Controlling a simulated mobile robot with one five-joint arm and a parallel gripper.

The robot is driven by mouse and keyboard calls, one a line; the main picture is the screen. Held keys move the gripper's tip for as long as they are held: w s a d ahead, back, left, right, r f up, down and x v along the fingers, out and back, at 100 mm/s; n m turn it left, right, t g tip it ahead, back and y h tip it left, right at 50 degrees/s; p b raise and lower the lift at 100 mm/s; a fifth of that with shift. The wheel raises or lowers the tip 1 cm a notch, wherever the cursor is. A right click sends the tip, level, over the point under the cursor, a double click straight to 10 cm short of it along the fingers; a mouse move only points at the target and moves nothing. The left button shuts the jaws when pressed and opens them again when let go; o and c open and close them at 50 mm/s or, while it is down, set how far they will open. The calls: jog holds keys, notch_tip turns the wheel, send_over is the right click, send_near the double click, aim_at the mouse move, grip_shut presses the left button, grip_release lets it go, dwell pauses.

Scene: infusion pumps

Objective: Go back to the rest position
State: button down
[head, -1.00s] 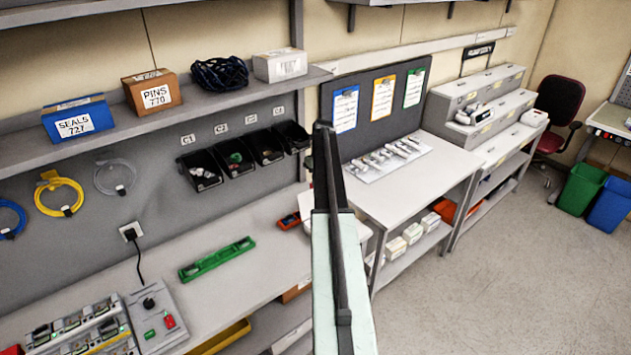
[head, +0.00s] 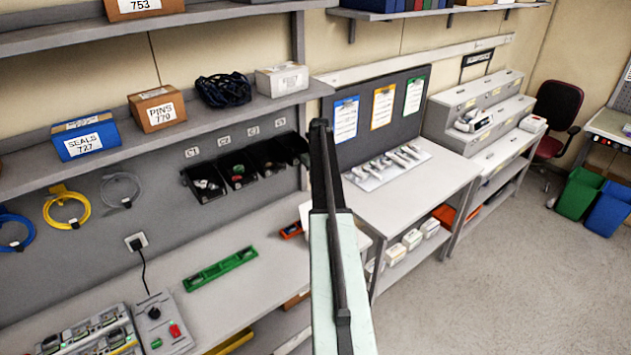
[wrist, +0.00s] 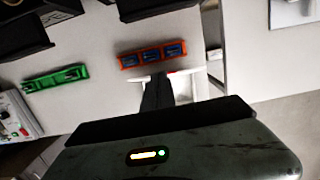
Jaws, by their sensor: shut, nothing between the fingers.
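My gripper (head: 321,128) stands nearly upright in the middle of the head view, its dark fingers at the top of my pale arm. It is in front of the wall edge between the left workbench and the table with the grey board. In the wrist view my gripper (wrist: 158,88) shows as a narrow dark shape with its fingers together and nothing held. Beyond it lie an orange tray (wrist: 153,56) with blue parts and a green tray (wrist: 56,78) on the bench, both apart from the fingers.
The shelf (head: 205,112) holds a blue seals box (head: 86,137), a pins box (head: 157,109) and a white box (head: 282,80). Black bins (head: 238,168) hang below it. A table (head: 415,195) stands right of my arm. The floor (head: 500,270) at right is clear.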

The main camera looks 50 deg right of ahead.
jog(key=w+r+p, duration=0.2)
jog(key=r, duration=0.1)
jog(key=w+r+p, duration=0.1)
jog(key=r, duration=0.1)
jog(key=shift+w+d, duration=0.1)
jog(key=shift+d, duration=0.25)
